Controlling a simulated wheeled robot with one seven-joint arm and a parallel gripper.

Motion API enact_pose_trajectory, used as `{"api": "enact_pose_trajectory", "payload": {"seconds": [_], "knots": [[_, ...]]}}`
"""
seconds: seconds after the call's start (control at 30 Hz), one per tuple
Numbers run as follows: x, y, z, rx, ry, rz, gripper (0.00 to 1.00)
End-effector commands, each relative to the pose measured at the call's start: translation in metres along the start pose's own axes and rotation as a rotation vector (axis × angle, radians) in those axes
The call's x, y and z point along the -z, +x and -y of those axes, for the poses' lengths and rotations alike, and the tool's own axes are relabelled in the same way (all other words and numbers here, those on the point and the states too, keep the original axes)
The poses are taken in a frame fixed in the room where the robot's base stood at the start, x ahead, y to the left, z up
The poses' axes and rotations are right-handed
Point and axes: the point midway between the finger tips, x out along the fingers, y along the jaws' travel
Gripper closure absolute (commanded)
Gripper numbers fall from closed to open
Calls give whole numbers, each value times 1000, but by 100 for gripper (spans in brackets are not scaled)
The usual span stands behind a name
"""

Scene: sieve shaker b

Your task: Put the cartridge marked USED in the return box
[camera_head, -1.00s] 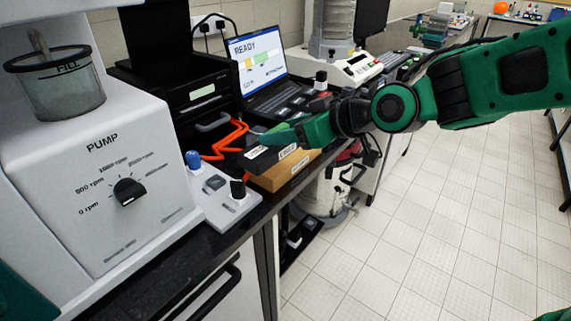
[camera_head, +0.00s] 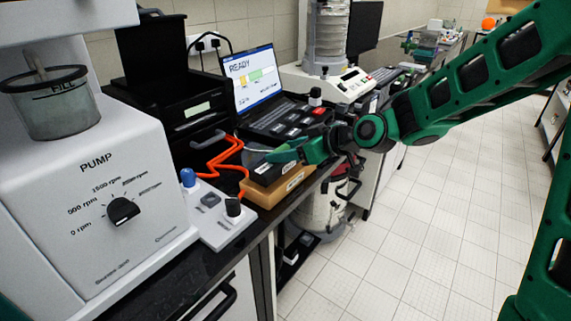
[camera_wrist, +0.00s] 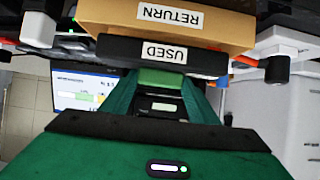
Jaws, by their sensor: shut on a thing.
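The dark cartridge marked USED (camera_wrist: 165,50) is held between the fingers of my gripper (camera_wrist: 158,80) in the wrist view, which shows the scene upside down. In the head view my gripper (camera_head: 287,153) is over the bench edge, with the dark cartridge (camera_head: 263,172) below its tips. The brown cardboard return box (camera_head: 283,189) sits at the bench edge directly under the cartridge. Its RETURN label shows in the wrist view on the box (camera_wrist: 215,38). The box's inside is hidden, and I cannot tell whether the cartridge touches the box.
An orange cable (camera_head: 217,160) lies behind the box, beside a black printer-like machine (camera_head: 190,112). A laptop (camera_head: 255,80) reads READY. A small control panel (camera_head: 215,208) and a white pump (camera_head: 90,190) stand at left. A sieve shaker (camera_head: 325,85) stands behind. Floor at right is clear.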

Motion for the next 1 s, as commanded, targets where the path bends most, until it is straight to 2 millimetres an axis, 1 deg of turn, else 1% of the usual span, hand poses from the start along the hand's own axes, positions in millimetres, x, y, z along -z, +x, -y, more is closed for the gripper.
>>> {"api": "enact_pose_trajectory", "payload": {"seconds": [0.07, 0.17, 0.3, 0.4, 0.73, 0.77, 0.8, 0.83, 1.0], "knots": [[-1, 2, -1, 0, 0, -1, 81], [-9, 6, -1, 1, 0, 0, 81], [-26, 15, -1, 2, 2, 0, 81], [-34, 20, 0, 1, 1, 0, 81], [-36, 20, 0, 0, -1, -2, 81], [-37, 21, 0, 0, -1, 0, 43], [-37, 21, 0, 0, -1, 0, 34], [-37, 21, 0, 0, -1, 0, 27], [-37, 21, -1, 0, -1, 0, 27]]}}
